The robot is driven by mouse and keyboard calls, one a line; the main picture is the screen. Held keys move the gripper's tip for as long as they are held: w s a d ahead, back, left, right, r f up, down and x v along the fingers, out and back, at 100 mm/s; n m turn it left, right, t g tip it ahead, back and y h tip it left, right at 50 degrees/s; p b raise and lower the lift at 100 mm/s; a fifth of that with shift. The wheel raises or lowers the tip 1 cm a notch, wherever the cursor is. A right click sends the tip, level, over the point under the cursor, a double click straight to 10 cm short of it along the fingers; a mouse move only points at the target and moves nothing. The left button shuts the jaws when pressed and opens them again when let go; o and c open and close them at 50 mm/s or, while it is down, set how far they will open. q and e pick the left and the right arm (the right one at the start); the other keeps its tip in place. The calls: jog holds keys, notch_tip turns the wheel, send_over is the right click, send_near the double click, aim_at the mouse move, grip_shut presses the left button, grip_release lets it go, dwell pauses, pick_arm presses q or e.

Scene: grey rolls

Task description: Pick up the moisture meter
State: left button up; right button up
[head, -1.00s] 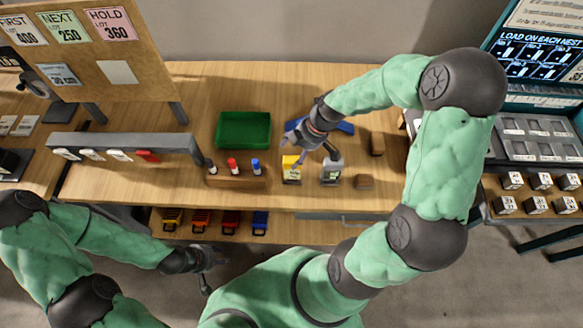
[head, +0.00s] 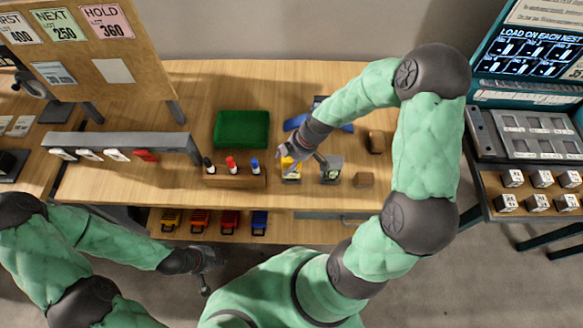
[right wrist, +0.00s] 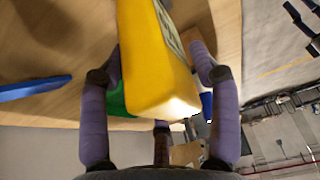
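A yellow block-shaped device with a dark-marked pale face, which looks like the moisture meter (head: 291,175), stands on the wooden bench. It also fills the middle of the right wrist view (right wrist: 153,70). My right gripper (head: 288,154) is over its top. In the right wrist view the two purple fingers (right wrist: 160,90) are spread on either side of it, with a gap visible at least on the left. My left gripper (head: 212,258) is low at the left, in front of the bench and away from the device; its fingers are too small to read.
A grey device (head: 331,170) stands close to the right of the yellow one. A wooden holder (head: 235,180) with several markers is at its left.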

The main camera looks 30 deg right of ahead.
jog(key=c, duration=0.9)
jog(key=shift+o, duration=0.2)
notch_tip(320, 180, up, 10)
jog(key=shift+r+p, duration=0.1)
jog(key=shift+p, duration=0.9)
jog(key=o, duration=0.6)
jog(key=shift+c, duration=1.5)
jog(key=shift+r+p, duration=0.7)
jog(key=shift+r, duration=0.75)
